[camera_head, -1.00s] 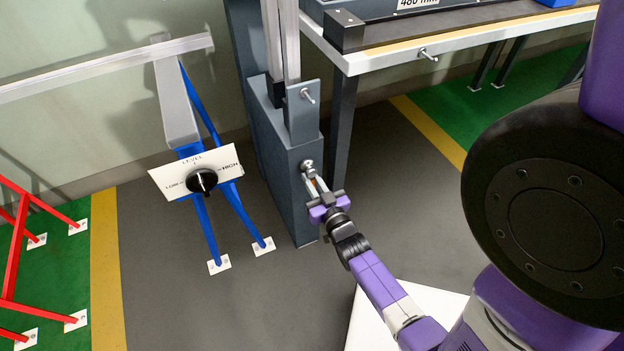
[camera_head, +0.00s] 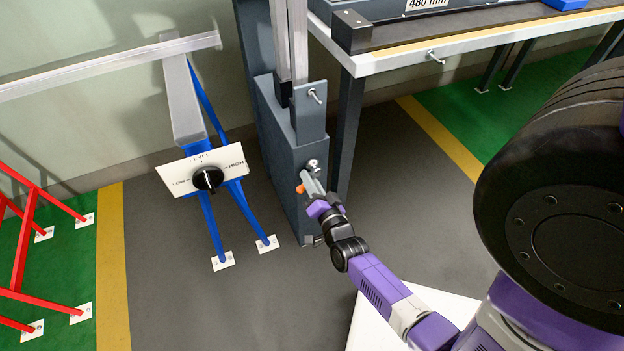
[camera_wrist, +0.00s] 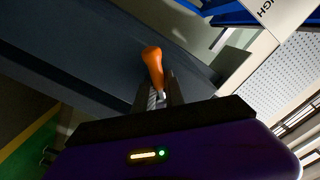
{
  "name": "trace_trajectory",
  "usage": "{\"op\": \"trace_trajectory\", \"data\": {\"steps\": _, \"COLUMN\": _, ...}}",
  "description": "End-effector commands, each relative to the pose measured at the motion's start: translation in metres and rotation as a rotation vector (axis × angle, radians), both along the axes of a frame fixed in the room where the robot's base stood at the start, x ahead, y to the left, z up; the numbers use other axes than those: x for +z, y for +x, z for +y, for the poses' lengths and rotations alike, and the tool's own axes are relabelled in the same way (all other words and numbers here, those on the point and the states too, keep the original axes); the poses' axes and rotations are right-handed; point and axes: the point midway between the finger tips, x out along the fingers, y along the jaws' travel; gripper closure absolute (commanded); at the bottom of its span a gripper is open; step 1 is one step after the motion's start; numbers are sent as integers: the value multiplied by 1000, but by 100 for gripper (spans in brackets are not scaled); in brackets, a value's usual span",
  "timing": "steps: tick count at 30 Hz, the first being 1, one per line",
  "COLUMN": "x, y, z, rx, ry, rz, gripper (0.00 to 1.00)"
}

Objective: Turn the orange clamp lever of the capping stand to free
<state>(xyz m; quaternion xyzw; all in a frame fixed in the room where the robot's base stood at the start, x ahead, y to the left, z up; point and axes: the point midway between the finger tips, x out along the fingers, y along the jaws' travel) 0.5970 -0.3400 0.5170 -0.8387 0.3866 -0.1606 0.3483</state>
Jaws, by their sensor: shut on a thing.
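The capping stand (camera_head: 288,160) is a dark grey upright post with a metal stud on its front face. The orange clamp lever (camera_head: 300,188) shows as a small orange end at the left side of my gripper (camera_head: 311,183), low on that face. In the wrist view the orange lever (camera_wrist: 152,62) sticks out past the fingertips of my gripper (camera_wrist: 160,90). The gripper is shut on the lever's lower part, and the fingers hide the rest of it. The lever's pivot is hard to make out.
A blue-legged stand (camera_head: 185,110) with a black knob (camera_head: 208,179) on a white level plate is to the left. A bench (camera_head: 390,58) is at the upper right. A red frame (camera_head: 25,240) stands at far left. Grey floor between them is clear.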

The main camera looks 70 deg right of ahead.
Motion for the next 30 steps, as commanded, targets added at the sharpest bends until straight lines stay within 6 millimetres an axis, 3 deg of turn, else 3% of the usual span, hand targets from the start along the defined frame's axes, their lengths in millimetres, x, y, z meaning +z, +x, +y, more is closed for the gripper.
{"op": "trace_trajectory", "data": {"steps": 18, "x": 15, "y": 5, "z": 6, "rx": -1, "ry": 363, "rz": -425, "gripper": 100}}
{"op": "trace_trajectory", "data": {"steps": 30, "x": 21, "y": 6, "z": 6, "rx": -2, "ry": 495, "rz": -578, "gripper": 100}}
